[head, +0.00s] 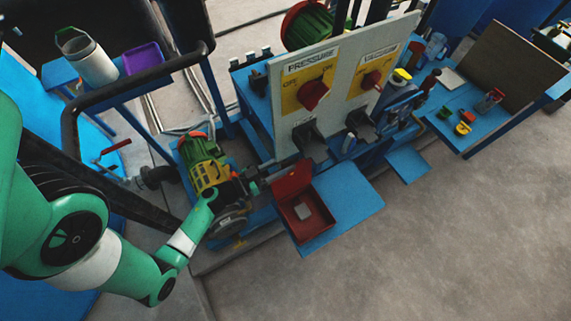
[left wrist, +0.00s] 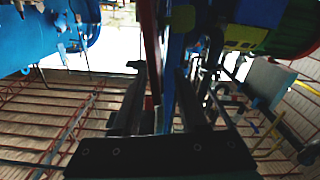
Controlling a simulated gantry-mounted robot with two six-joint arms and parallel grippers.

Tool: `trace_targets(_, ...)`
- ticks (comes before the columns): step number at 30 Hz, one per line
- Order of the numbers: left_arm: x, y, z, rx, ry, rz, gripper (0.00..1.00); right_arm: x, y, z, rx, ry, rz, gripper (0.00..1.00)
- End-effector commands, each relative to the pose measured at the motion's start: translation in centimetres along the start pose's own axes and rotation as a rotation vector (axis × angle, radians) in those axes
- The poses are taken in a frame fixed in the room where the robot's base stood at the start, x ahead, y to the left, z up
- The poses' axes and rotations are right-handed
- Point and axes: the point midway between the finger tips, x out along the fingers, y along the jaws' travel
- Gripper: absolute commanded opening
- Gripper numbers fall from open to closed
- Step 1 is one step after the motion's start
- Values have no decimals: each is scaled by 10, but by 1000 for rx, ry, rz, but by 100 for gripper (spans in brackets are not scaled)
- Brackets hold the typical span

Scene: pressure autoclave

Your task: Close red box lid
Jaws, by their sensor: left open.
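The red box (head: 306,220) sits on a blue shelf below the pressure panel. Its lid (head: 291,180) stands open, raised along the box's back edge, and a small pale item (head: 301,211) lies inside. My left gripper (head: 258,184) is beside the lid, on its left; its fingertips are small and dark here, and contact cannot be told. In the left wrist view the two fingers of my left gripper (left wrist: 160,105) are apart. A thin red edge (left wrist: 151,45), apparently the lid seen edge-on, runs down between them. My right gripper is not in view.
A green and yellow pump (head: 205,165) stands close to my left arm. The panel with red pressure (head: 312,93) and vacuum (head: 371,80) knobs rises behind the box. The shelf (head: 345,205) right of the box is bare, with open floor in front.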

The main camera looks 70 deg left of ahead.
Motion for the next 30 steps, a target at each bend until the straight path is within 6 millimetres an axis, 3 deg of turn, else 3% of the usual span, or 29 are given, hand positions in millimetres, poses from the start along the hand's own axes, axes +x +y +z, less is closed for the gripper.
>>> trace_targets(10,8,0,0,0,0,-1,42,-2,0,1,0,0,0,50)
trace_targets(18,8,0,0,0,0,-1,0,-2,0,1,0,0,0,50)
trace_targets(30,8,0,0,0,0,-1,0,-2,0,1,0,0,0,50)
